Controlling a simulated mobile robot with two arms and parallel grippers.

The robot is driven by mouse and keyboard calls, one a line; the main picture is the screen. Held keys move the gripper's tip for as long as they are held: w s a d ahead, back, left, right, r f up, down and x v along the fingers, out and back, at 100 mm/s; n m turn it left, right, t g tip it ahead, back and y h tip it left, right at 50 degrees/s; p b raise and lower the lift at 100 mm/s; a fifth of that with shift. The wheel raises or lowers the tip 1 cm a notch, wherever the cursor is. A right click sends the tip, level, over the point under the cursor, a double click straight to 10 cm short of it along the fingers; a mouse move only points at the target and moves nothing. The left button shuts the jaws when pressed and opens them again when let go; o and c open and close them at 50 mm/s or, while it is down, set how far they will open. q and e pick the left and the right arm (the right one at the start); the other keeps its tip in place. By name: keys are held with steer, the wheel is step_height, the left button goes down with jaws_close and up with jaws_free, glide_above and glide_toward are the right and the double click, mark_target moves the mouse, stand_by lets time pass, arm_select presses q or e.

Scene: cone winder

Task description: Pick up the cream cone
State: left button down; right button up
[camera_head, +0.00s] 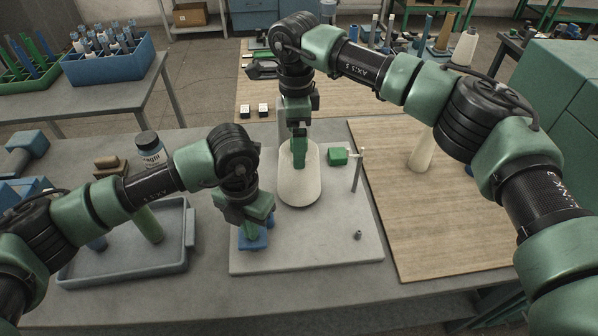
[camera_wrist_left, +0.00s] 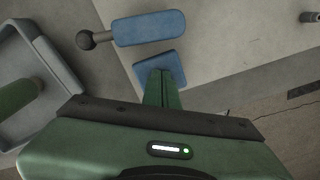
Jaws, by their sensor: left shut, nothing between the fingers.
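A cream cone (camera_head: 422,150) stands upright on the brown wooden board at right; my right arm passes in front of its top. My left gripper (camera_head: 247,232) is shut and empty, low over a blue block (camera_head: 256,243) at the left side of the pale base plate. My right gripper (camera_head: 299,155) points down in front of a cream rounded body (camera_head: 300,193) on the plate, left of the cone. Whether its fingers are apart does not show.
A grey tray (camera_head: 125,268) holding a green tube stands at left. In the wrist view, a blue lever (camera_wrist_left: 150,28) has a dark knob. The front of the board is clear.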

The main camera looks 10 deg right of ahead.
arm_select(q)
steer(key=shift+f, duration=0.1)
arm_select(e)
steer(key=f, duration=0.4)
steer(key=shift+d+f, duration=0.3)
steer(key=shift+w, duration=0.1)
steer(key=c, duration=1.4)
steer(key=shift+r, duration=0.15)
steer(key=shift+c, duration=0.2)
step_height(320, 180, up, 13)
steer(key=shift+f, duration=0.1)
steer(key=s+d+r, duration=0.3)
steer(key=s+d, duration=0.7)
steer(key=d, duration=0.1)
